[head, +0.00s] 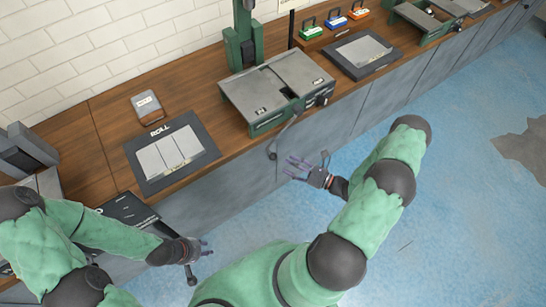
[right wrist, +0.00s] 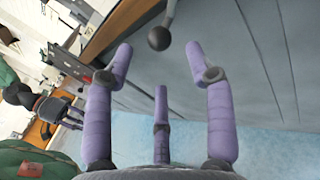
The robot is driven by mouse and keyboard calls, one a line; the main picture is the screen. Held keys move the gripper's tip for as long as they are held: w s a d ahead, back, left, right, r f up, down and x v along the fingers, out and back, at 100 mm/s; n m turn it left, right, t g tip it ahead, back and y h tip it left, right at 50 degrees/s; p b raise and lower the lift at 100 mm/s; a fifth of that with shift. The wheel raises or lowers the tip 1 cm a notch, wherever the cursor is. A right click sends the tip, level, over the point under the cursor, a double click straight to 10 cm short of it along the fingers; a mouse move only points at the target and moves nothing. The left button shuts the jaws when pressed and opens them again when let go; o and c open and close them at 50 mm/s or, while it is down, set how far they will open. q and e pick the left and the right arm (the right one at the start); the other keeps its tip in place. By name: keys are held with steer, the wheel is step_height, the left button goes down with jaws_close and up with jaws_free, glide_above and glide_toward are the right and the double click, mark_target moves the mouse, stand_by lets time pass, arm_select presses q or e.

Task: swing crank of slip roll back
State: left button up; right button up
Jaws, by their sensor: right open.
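The slip roll (head: 277,92) is a grey-topped machine with a green base at the bench's front edge. Its crank (head: 287,133) hangs from the right front side over the bench edge, ending in a dark knob (head: 272,154). My right gripper (head: 294,168) is open and empty, just below and right of the knob. In the right wrist view the knob (right wrist: 159,38) lies ahead of the spread purple fingers, apart from them.
A dark-framed pad marked ROLL (head: 143,174) lies left of the slip roll. Another dark-framed pad (head: 362,54) lies to its right, near coloured small boxes (head: 334,21). Grey cabinet fronts (head: 235,178) run under the wooden bench. Blue floor (head: 455,200) is open at right.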

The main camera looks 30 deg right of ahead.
mark_target(273, 157)
steer(key=b+x, duration=0.1)
steer(key=x, duration=0.7)
steer(key=shift+s, duration=0.1)
steer(key=shift+a, duration=0.1)
jaws_close()
